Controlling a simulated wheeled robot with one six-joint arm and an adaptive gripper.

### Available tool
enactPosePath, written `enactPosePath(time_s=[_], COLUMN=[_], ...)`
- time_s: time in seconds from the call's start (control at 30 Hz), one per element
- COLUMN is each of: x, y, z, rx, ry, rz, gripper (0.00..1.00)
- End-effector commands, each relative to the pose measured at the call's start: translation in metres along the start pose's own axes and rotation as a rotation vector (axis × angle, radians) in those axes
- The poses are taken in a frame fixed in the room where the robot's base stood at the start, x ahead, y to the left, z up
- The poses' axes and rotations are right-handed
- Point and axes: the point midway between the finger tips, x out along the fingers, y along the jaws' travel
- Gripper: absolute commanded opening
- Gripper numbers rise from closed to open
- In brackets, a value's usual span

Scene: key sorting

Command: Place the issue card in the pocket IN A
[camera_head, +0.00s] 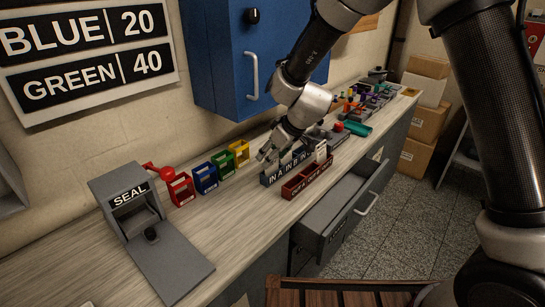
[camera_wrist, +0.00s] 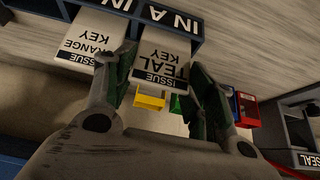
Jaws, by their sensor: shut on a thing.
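My gripper (camera_head: 266,154) is over the counter at the left end of the blue-grey rack (camera_head: 270,181), whose front label reads IN A and IN B. In the wrist view the gripper (camera_wrist: 163,72) is shut on the white issue card (camera_wrist: 158,52) lettered TEAL KEY. The card's far end meets the rack (camera_wrist: 199,33) beside the IN A lettering; I cannot tell whether it is inside the pocket. Another issue card (camera_wrist: 91,42), lettered ORANGE KEY, stands just left of the gripper at the same rack.
A dark red rack (camera_head: 306,183) stands in front of the blue-grey one. Red (camera_head: 181,191), blue (camera_head: 205,178), green and yellow holders line the wall side. The SEAL box (camera_head: 127,199) is at left. A drawer (camera_head: 345,207) is open at the counter's front.

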Motion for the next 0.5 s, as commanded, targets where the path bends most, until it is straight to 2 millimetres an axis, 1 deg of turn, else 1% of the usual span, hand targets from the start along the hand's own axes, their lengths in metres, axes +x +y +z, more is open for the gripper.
enactPosePath(time_s=[0.03,0.1,0.43,0.47,0.5], x=[0.0044,0.0066,0.0091,0.0091,0.0089], y=[0.0002,0.0001,0.0002,0.0001,0.0001], z=[0.0026,0.0037,0.0055,0.0054,0.0053], rx=[0.002,0.0,-0.001,-0.001,-0.001], ry=[-0.001,0.001,0.0,0.001,0.001], rz=[0.0,0.001,0.001,0.001,0.001], gripper=[0.36,0.36,0.36,0.58,0.64])
